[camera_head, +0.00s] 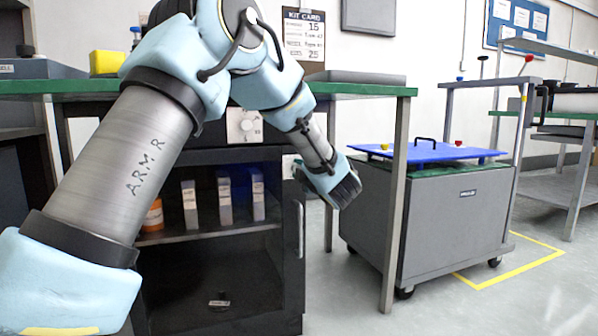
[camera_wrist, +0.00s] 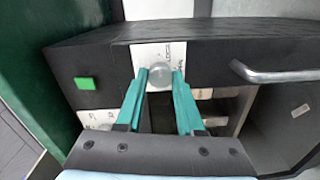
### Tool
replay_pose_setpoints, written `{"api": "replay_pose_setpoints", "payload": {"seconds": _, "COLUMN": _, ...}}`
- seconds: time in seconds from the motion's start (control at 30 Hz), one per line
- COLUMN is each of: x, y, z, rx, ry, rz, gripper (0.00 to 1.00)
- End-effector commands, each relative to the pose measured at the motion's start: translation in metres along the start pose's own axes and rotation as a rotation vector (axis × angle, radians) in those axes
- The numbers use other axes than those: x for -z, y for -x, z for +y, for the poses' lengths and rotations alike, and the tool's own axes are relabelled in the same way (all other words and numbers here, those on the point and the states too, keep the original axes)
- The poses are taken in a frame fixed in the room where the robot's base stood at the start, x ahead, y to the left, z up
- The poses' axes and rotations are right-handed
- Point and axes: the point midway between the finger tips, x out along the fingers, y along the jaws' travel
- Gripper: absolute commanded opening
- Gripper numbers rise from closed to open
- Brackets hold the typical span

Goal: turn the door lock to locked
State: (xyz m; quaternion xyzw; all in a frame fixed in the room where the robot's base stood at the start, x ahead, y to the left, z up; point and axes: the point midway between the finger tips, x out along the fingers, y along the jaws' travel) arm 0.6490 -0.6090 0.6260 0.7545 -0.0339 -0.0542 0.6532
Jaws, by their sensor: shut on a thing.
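In the wrist view, a round pale knob (camera_wrist: 160,75) sits on a white plate (camera_wrist: 146,55) with small printed letters, on the front of a dark cabinet (camera_wrist: 215,52). The two teal fingers of my gripper (camera_wrist: 160,84) are closed on either side of the knob. The knob's exact pointing angle is not readable. A white plate with a round dial (camera_head: 246,126) shows on the cabinet front there.
The cabinet door stands open at the right, with its bar handle (camera_wrist: 285,74); it shows in the head view too (camera_head: 293,250). White boxes (camera_head: 225,196) stand on the shelf. A green button (camera_wrist: 86,83) is left of the plate. A grey cart (camera_head: 455,215) stands at the right.

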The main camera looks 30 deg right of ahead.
Motion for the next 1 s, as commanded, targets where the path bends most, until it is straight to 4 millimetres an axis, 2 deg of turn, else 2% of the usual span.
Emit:
{"api": "replay_pose_setpoints", "payload": {"seconds": 0.1, "x": -0.001, "y": 0.0, "z": -0.001, "rx": 0.002, "ry": 0.0, "rz": -0.001, "gripper": 0.0}}
{"api": "replay_pose_setpoints", "payload": {"seconds": 0.13, "x": -0.001, "y": 0.0, "z": -0.001, "rx": 0.002, "ry": 0.0, "rz": -0.001, "gripper": 0.39}}
{"api": "replay_pose_setpoints", "payload": {"seconds": 0.37, "x": 0.0, "y": 0.0, "z": -0.001, "rx": 0.001, "ry": -0.001, "rz": -0.001, "gripper": 0.65}}
{"api": "replay_pose_setpoints", "payload": {"seconds": 0.63, "x": 0.0, "y": 0.001, "z": 0.0, "rx": 0.0, "ry": -0.001, "rz": 0.0, "gripper": 0.67}}
{"api": "replay_pose_setpoints", "payload": {"seconds": 0.73, "x": -0.001, "y": 0.007, "z": 0.001, "rx": 0.0, "ry": -0.001, "rz": -0.002, "gripper": 0.67}}
{"api": "replay_pose_setpoints", "payload": {"seconds": 0.87, "x": 0.0, "y": 0.026, "z": 0.003, "rx": 0.001, "ry": -0.004, "rz": -0.003, "gripper": 0.67}}
{"api": "replay_pose_setpoints", "payload": {"seconds": 1.0, "x": -0.001, "y": 0.055, "z": 0.003, "rx": 0.0, "ry": -0.003, "rz": -0.004, "gripper": 0.67}}
